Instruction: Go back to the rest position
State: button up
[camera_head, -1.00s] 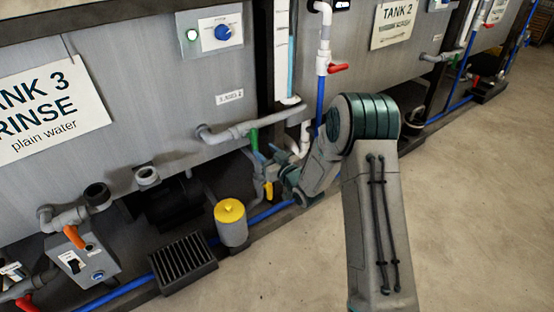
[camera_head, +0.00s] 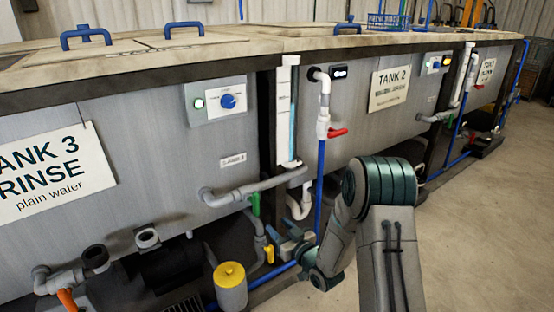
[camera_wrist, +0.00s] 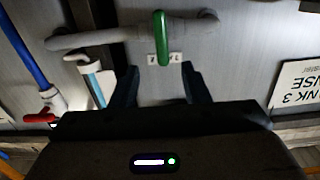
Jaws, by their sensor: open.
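My gripper (camera_head: 284,240) is low in front of the tanks, at the end of my bent arm. In the wrist view its two dark fingers (camera_wrist: 160,70) are spread apart with nothing held between them. A green valve handle (camera_wrist: 161,38) shows beyond the fingertips, between them in the picture; it hangs on a grey pipe (camera_wrist: 85,39). In the head view the green handle (camera_head: 255,204) is left of and above my gripper, and a yellow handle (camera_head: 270,253) is close by on its left. Contact with either cannot be made out.
Tank 3 (camera_head: 140,125) and Tank 2 (camera_head: 350,110) stand behind the gripper. A blue pipe with a red handle (camera_head: 337,132) is close to its right. A yellow-topped canister (camera_head: 230,283) and grey pipework are at lower left. Open concrete floor (camera_head: 490,230) lies at right.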

jog(key=s+d+r+m+g+h+p, duration=0.1)
jog(key=s+d+r+g+h+p, duration=0.15)
jog(key=r+p, duration=0.5)
jog(key=s+d+r+m+g+h+p, duration=0.1)
jog(key=s+d+r+h+p, duration=0.2)
jog(key=r, duration=0.7)
jog(key=s+d+r+m+g+h+p, duration=0.1)
jog(key=s+d+r+h+p, duration=0.15)
jog(key=d+r+p, duration=0.5)
jog(key=s+r+m+g+h+p, duration=0.1)
jog(key=s+r+m+g+p, duration=0.1)
jog(key=s+r+p, duration=0.4)
jog(key=s+r+m+g+h+p, duration=0.1)
jog(key=s+r+g+p, duration=0.4)
jog(key=s+r, duration=0.9)
jog(key=s+p, duration=0.2)
jog(key=s, duration=0.3)
jog(key=shift+s+d+r+m, duration=0.15)
jog(key=shift+r+m, duration=0.05)
jog(key=shift+m, duration=0.2)
jog(key=shift+g, duration=0.25)
jog(key=shift+c, duration=0.6)
